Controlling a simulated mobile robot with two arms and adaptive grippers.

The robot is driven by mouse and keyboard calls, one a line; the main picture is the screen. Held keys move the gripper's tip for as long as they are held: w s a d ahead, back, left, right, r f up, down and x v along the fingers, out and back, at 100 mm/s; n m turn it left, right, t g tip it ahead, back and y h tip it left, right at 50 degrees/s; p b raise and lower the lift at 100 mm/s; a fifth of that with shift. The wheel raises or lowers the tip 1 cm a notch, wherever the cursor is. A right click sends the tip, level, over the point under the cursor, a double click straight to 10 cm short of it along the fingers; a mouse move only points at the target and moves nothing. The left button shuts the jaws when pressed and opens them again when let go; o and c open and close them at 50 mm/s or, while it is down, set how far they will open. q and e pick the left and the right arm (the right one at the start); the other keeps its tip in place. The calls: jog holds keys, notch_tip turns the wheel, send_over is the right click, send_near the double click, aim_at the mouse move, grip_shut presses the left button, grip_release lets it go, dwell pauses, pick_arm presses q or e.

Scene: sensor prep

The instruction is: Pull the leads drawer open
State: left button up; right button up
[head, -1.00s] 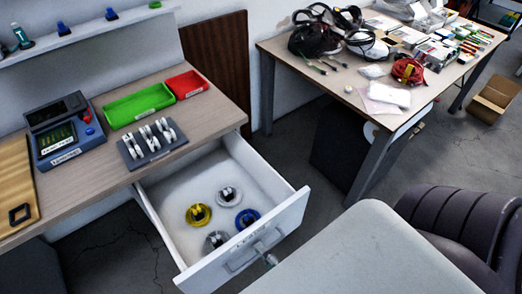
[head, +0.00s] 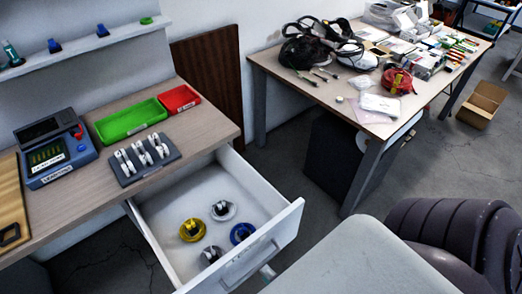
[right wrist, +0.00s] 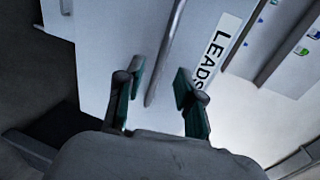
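The leads drawer (head: 287,229) is pulled out from under the desk, with its white inside showing in the head view. Several coiled leads lie in it, including a yellow one (head: 192,230), a blue one (head: 242,233) and a pale one (head: 223,210). In the right wrist view the drawer front carries a "LEADS" label (right wrist: 214,55) and a bar handle (right wrist: 166,55). My right gripper (right wrist: 160,82) is open at the handle, its green-padded fingers apart with the bar's near end between them and gaps on both sides. My left gripper is not in view.
On the desk (head: 196,154) are a green tray (head: 130,121), a red tray (head: 179,99), a dark rack of white pieces (head: 144,160) and a blue device (head: 52,156). A cluttered second table (head: 334,91) stands behind. A dark chair (head: 450,235) is at the right.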

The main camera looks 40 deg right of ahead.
jog(key=v, duration=0.7)
jog(key=shift+s, duration=0.1)
